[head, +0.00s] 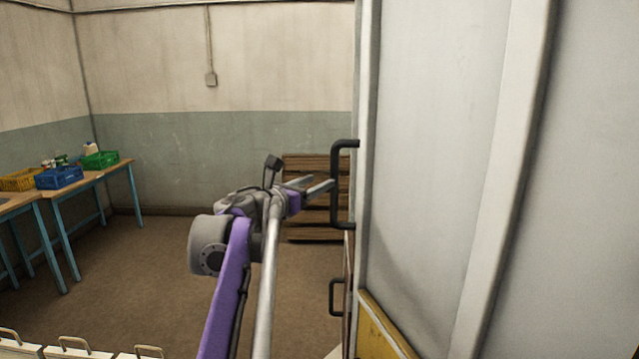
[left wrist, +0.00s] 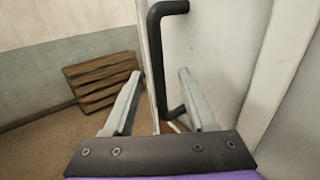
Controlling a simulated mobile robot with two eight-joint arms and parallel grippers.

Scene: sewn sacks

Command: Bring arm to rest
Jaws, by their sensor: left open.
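My left gripper (head: 318,187) is raised in the middle of the head view, on a purple and grey arm. Its two fingers point right, toward the black door handle (head: 337,185) on the edge of a large grey door (head: 430,150). In the left wrist view the fingers (left wrist: 160,100) are apart with nothing held. The handle (left wrist: 158,60) shows beyond and between the fingers there. I cannot tell whether a finger touches it. My right gripper is not in view.
A second black handle (head: 334,297) sits lower down. Slatted wood (head: 315,220) stands by the back wall. Tables at the left hold a green crate (head: 100,160), a blue crate (head: 58,178) and a yellow crate (head: 20,180). The brown floor (head: 140,270) between is clear.

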